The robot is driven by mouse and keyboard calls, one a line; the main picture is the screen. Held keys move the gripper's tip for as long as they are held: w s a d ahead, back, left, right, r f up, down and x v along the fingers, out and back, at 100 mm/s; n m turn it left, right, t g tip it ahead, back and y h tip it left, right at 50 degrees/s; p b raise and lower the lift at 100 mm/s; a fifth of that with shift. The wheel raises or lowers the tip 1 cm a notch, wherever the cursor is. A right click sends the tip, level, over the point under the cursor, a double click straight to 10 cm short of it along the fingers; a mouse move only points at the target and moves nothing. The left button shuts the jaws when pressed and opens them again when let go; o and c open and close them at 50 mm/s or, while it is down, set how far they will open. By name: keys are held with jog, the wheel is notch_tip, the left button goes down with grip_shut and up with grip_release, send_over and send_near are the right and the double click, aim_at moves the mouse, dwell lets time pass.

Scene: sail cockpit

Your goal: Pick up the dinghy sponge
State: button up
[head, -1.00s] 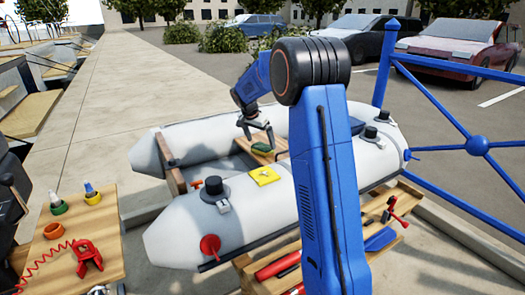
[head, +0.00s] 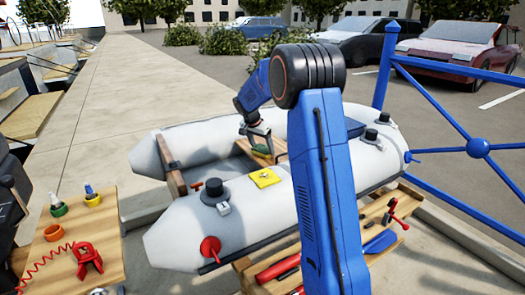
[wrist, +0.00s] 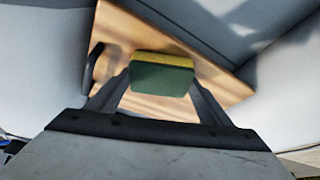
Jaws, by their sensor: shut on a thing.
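The dinghy sponge (wrist: 162,78) is a green block with a yellow layer, seen between my gripper's fingers in the wrist view. In the head view the sponge (head: 260,151) shows as a small green shape over the wooden seat (head: 275,144) inside the grey dinghy. My gripper (head: 258,146) is shut on the sponge, one finger at each end of it. In the wrist view my gripper (wrist: 161,92) has the wooden seat behind it. I cannot tell whether the sponge still touches the seat.
The dinghy's near tube (head: 180,235) carries a yellow cloth-like square (head: 265,178), a black fitting (head: 214,191) and a red knob (head: 210,247). A wooden table (head: 95,215) with cups and a red clamp stands at the left. A blue railing (head: 440,105) is at the right.

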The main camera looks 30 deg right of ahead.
aim_at(262, 149)
notch_tip(262, 149, up, 10)
dwell(0.5)
jog(key=o, duration=0.5)
jog(key=c, duration=0.4)
jog(key=shift+o, duration=0.2)
jog(key=shift+s, duration=0.1)
